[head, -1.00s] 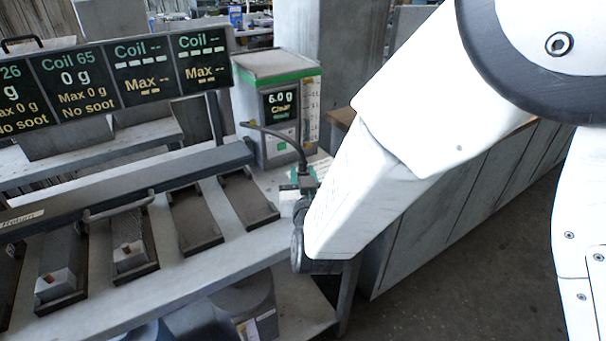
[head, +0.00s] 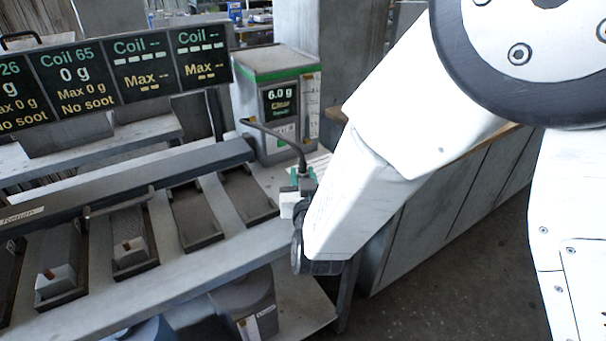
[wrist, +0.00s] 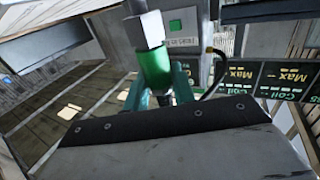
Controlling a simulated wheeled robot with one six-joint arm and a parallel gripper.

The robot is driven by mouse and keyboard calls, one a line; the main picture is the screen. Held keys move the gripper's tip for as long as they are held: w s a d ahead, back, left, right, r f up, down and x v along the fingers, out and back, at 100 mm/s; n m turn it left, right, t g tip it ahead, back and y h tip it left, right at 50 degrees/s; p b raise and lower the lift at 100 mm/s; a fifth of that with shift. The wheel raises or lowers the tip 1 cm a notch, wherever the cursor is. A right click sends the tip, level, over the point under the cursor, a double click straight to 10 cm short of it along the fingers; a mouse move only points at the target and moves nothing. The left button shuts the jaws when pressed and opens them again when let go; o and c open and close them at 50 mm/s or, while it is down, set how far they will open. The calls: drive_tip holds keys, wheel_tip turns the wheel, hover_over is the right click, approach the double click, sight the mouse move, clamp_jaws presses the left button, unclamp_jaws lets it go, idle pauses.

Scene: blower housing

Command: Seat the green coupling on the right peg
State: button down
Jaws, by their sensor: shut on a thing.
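The green coupling (wrist: 153,66) is in the wrist view, between the teal fingers of my gripper (wrist: 158,84). The gripper is shut on it. A pale grey block (wrist: 145,30) meets the coupling's far end in this view; I cannot tell whether they are joined or just in line. In the head view my gripper (head: 302,186) is at the right end of the bench, just in front of the meter box, with a small white block (head: 289,204) beside it. My wrist partly hides this spot. I cannot make out the right peg in either view.
The meter box (head: 278,100) reads 6.0 g. A black hose (head: 280,134) arches from it down to my gripper. Several dark trays (head: 247,196) line the bench to the left, below a coil display (head: 125,72). A long cabinet (head: 440,215) stands behind my arm.

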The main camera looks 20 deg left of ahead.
drive_tip(key=shift+d+f, duration=0.1)
drive_tip(key=shift+f, duration=0.65)
drive_tip(key=c, duration=1.1)
unclamp_jaws()
drive_tip(key=shift+s+f, duration=0.1)
drive_tip(key=shift+s+d+f, duration=0.1)
drive_tip(key=shift+s, duration=0.35)
drive_tip(key=v, duration=0.6)
drive_tip(key=shift+s+d+r, duration=0.25)
drive_tip(key=shift+s+r, duration=0.1)
